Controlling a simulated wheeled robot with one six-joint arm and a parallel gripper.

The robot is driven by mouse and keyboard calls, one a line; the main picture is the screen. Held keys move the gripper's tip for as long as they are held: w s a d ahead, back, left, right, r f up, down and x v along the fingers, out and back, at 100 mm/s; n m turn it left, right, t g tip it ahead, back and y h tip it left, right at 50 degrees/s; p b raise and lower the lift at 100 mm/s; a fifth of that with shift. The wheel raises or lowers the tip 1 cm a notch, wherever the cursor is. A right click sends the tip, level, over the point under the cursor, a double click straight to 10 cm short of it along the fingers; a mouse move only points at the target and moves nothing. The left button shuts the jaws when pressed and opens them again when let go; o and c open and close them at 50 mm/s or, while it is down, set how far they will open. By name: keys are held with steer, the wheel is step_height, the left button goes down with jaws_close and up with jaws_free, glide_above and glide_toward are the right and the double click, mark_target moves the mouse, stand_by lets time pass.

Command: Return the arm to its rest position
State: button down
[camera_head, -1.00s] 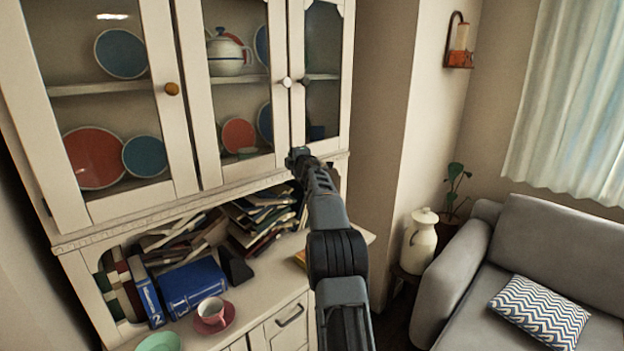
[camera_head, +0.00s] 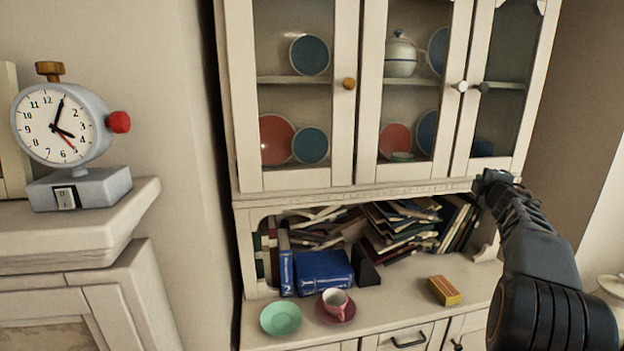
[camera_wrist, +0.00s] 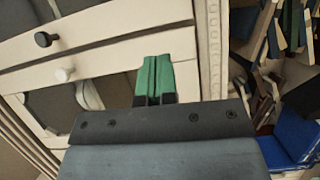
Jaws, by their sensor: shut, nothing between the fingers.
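My arm rises from the lower right of the head view, in front of the right part of the white cabinet (camera_head: 300,181). My gripper (camera_head: 487,180) is at its tip, over the lower edge of the right glass door. It is small and dark there. In the wrist view the green fingers of my gripper (camera_wrist: 154,78) are pressed together with nothing between them. Cabinet doors with a black knob (camera_wrist: 44,39) and a white knob (camera_wrist: 65,75) show behind them. I cannot tell the gap between the fingers and the cabinet.
A clock (camera_head: 62,125) stands on a ledge at left. The counter's front middle is mostly clear.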

steer(key=s+d+f+m+g+h, duration=0.3)
steer(key=f+m+g, duration=0.1)
steer(key=f+m, duration=0.35)
steer(key=s+a+f+m+g, duration=0.5)
steer(key=s+a+f, duration=0.1)
steer(key=s+f, duration=0.1)
steer(key=s+a+f+g+y, duration=0.1)
steer(key=s+a+f+y, duration=0.1)
steer(key=s+a, duration=0.5)
steer(key=s+a+f+m+g+y, duration=0.1)
steer(key=s+a, duration=0.6)
steer(key=a, duration=0.8)
steer(key=s+a+f+g+y, duration=0.2)
steer(key=s+a+f+y, duration=0.3)
steer(key=a, duration=0.6)
steer(key=s, duration=0.2)
steer(key=shift+s+a+f+y, duration=0.25)
steer(key=shift+s+a+y, duration=0.05)
steer(key=shift+s, duration=0.05)
